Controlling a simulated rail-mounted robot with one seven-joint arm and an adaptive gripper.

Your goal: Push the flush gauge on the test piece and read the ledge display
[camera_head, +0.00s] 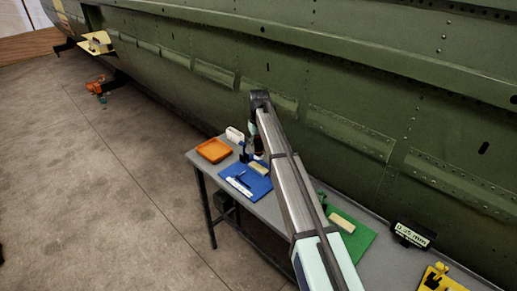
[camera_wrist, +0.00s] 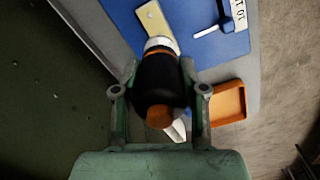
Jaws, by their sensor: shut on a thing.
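My gripper (camera_wrist: 160,95) is shut on the flush gauge (camera_wrist: 160,75), a black cylinder with orange bands and a silver-white end. In the wrist view the silver end points at the cream test piece (camera_wrist: 153,20) on the blue mat (camera_wrist: 207,48); I cannot tell whether they touch. In the head view the test piece (camera_head: 259,167) lies on the blue mat (camera_head: 260,187), just below my gripper (camera_head: 258,150), and the gauge is mostly hidden there. The ledge display (camera_head: 412,235), black with a pale screen, shows a small reading in mm, its digits not fully legible.
The grey bench (camera_head: 205,168) stands along the green fuselage (camera_head: 330,70). An orange tray (camera_head: 214,150) sits at its left end. A green mat (camera_head: 352,238) with a cream block (camera_head: 341,222) lies right of my arm, and a yellow item (camera_head: 436,278) lies farther right.

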